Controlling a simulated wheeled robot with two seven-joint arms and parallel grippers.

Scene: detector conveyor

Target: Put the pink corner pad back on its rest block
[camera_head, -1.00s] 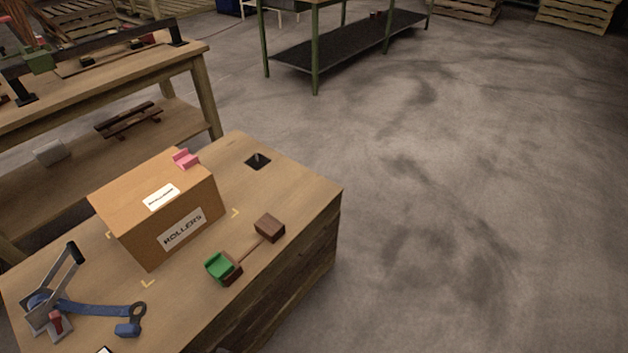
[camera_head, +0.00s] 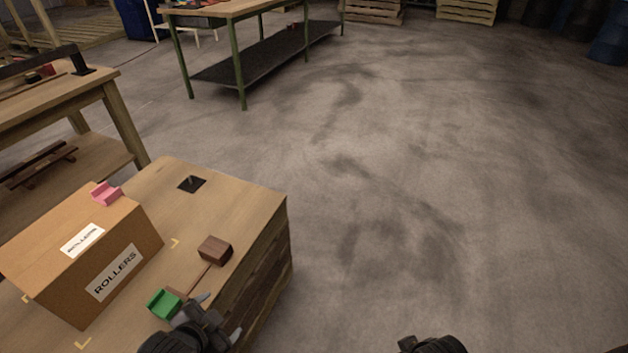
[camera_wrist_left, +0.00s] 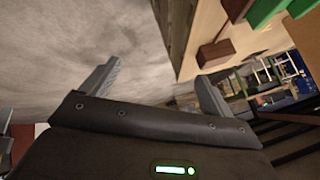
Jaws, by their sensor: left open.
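The pink corner pad (camera_head: 106,193) sits on the far top corner of the cardboard box (camera_head: 118,272). A bare brown rest block (camera_head: 215,250) lies on the table near its right edge. A thin rod joins it to a second block, where a green corner pad (camera_head: 163,303) sits. My left gripper (camera_head: 208,312) is open and empty, in front of the green pad and away from the pink one. In the left wrist view its fingers (camera_wrist_left: 155,85) are spread, with the bare block (camera_wrist_left: 215,53) beyond. My right gripper (camera_head: 430,345) barely shows at the bottom edge; its fingers are unclear.
The wooden table (camera_head: 240,205) has a black square plate (camera_head: 191,184) with a small peg at its far side. Yellow corner marks lie around the box. Another bench (camera_head: 60,105) stands at the left. The floor at the right is clear.

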